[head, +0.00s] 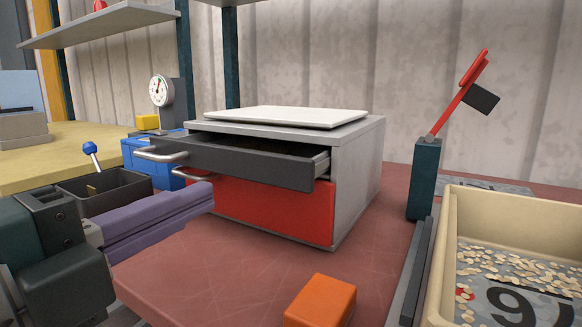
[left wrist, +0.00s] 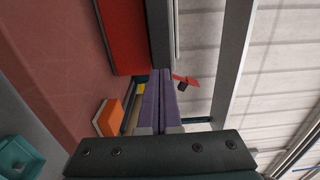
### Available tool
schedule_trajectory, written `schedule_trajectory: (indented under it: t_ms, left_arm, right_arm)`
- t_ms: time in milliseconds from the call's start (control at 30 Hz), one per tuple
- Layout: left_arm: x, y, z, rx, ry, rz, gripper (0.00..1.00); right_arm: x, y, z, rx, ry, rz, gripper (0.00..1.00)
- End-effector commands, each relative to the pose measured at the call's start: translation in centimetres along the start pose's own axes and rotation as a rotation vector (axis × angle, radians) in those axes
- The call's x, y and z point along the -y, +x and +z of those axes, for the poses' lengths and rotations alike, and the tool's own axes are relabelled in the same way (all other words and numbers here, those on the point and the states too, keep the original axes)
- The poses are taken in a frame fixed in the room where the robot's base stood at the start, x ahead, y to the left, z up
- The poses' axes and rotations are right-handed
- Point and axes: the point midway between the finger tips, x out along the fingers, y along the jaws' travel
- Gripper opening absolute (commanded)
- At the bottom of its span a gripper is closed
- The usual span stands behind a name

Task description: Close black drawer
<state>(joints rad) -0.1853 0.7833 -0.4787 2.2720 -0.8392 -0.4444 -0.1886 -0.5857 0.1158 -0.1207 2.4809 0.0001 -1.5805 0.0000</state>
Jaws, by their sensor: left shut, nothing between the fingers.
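The black drawer (head: 245,163) is the upper drawer of a grey cabinet (head: 358,165) and is pulled partly out. Its metal handle (head: 160,155) is at the left of its front. The red drawer (head: 270,210) below is shut. My left gripper (head: 210,195), with purple fingers, is shut and empty. In the head view its fingertips overlap the red front, below the black drawer. In the left wrist view the fingers (left wrist: 160,85) point toward the black drawer's dark edge (left wrist: 160,35). I cannot tell whether they touch. My right gripper is not in view.
An orange block (head: 320,300) lies on the red table in front. A cream tray (head: 448,240) of flakes and a dark post with a red lever (head: 462,92) are at right. A dark box (head: 115,190) and a blue box (head: 140,160) are at left.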

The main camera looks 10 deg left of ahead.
Motion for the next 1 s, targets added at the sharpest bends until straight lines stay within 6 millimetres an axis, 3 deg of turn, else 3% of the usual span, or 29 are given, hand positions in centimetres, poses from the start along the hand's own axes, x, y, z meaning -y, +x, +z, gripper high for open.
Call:
schedule_trajectory:
  t_ms: [200, 433, 1000]
  left_arm:
    - [0.3, 3.6, 0.0, 0.0, 0.001, -0.003, 0.0]
    - [0.1, 6.4, 0.0, 0.0, 0.0, -0.001, 0.0]
    - [0.0, 7.7, 0.0, 0.0, -0.001, 0.0, 0.0]
  right_arm:
    - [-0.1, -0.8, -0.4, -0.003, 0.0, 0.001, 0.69]
    - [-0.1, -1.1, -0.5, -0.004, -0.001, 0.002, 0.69]
    - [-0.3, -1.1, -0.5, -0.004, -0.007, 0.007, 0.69]
